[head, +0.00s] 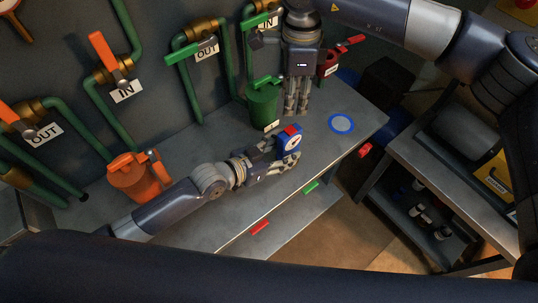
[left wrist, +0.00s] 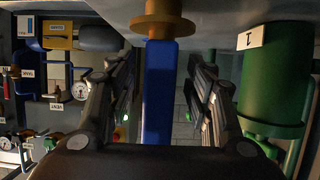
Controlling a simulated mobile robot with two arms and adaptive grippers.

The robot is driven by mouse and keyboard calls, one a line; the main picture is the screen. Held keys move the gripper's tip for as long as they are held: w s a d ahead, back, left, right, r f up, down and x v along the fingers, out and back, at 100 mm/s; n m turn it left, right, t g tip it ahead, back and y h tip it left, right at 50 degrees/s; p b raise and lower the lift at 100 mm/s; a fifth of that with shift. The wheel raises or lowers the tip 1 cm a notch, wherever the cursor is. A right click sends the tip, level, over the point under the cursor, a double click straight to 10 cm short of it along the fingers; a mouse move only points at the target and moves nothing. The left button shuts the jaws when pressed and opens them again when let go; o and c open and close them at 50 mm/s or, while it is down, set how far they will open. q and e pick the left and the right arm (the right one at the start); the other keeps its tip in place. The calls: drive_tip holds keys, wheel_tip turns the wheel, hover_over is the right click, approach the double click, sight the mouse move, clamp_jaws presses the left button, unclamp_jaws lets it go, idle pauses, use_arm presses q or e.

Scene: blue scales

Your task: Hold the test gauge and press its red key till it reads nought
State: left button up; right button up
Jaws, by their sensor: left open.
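The test gauge (head: 284,142) is blue with a white round face and a red key (head: 292,130). It stands on the bench (head: 215,170). My left gripper (head: 287,160) is at the gauge. In the left wrist view its two fingers are spread on either side of the gauge's blue body (left wrist: 159,90), with gaps on both sides. A brass-coloured stub (left wrist: 162,20) shows at the top there. My right gripper (head: 297,108) points down behind the gauge, beside the green pot; whether its fingers are apart is unclear. The gauge reading is too small to make out.
A green pot (head: 262,104) stands behind the gauge, and an orange pot (head: 138,182) stands at the left. A blue-ringed disc (head: 341,124) lies on clear bench to the right. Green pipes with valves line the wall. A second table (head: 425,160) stands at the right.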

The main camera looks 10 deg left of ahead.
use_arm(q)
drive_tip(key=shift+x, duration=1.35)
drive_tip(key=shift+c, duration=0.5)
clamp_jaws()
use_arm(e)
drive_tip(key=shift+r, duration=0.1)
clamp_jaws()
drive_tip(key=r+m, duration=0.1)
drive_tip(key=m, duration=0.2)
drive_tip(key=r+m, duration=0.2)
drive_tip(key=m, duration=0.2)
drive_tip(key=s+d+r+m, duration=0.1)
drive_tip(key=r+m, duration=0.1)
drive_tip(key=m, duration=0.1)
drive_tip(key=shift+s+m, duration=0.1)
drive_tip(key=shift+m, duration=0.2)
